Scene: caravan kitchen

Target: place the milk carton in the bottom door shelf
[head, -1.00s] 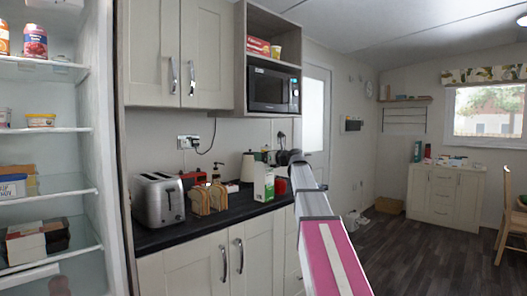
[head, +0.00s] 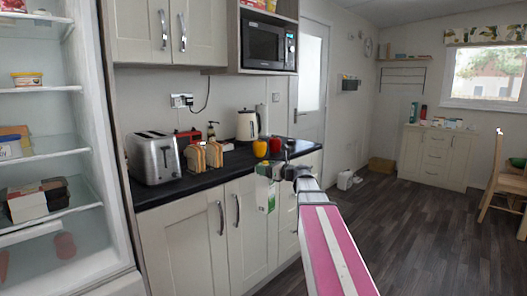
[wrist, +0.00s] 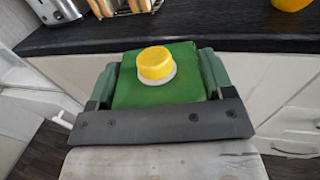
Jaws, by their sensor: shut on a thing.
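The milk carton (head: 266,194) is white and green and hangs in front of the counter's cabinet doors in the head view. In the wrist view, its green top with a yellow cap (wrist: 156,64) sits between the fingers. My gripper (head: 272,170) is shut on the carton near its top; it also shows in the wrist view (wrist: 158,88). The open fridge (head: 40,145) stands at the left, with its inner shelves showing. No door shelf is in view.
The fridge shelves hold a few tubs and boxes. Open floor (head: 400,225) lies to the right.

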